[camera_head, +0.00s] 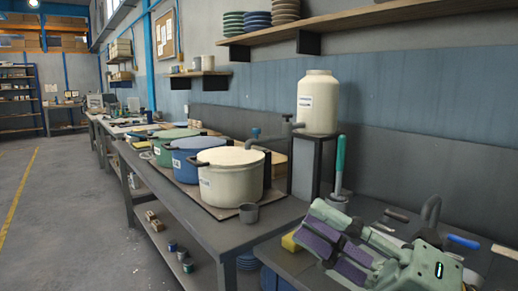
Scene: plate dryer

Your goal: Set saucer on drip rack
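My gripper (334,244) is at the lower right, green with purple finger pads. Its fingers are spread apart and nothing shows between them. It is over the near, dark worktop (479,252). I cannot pick out a drip rack or a single saucer in this view. Stacked dishes, green (233,23), blue (257,19) and brown (285,10), stand on the upper wall shelf (345,19). My gripper and arm hide part of the near worktop.
Cream (230,177), blue (192,160) and green (172,146) pots line the long table (231,234). A cream jar (318,102) sits on a dark stand. A green-handled tool (340,166) stands upright behind my gripper. The left floor is clear.

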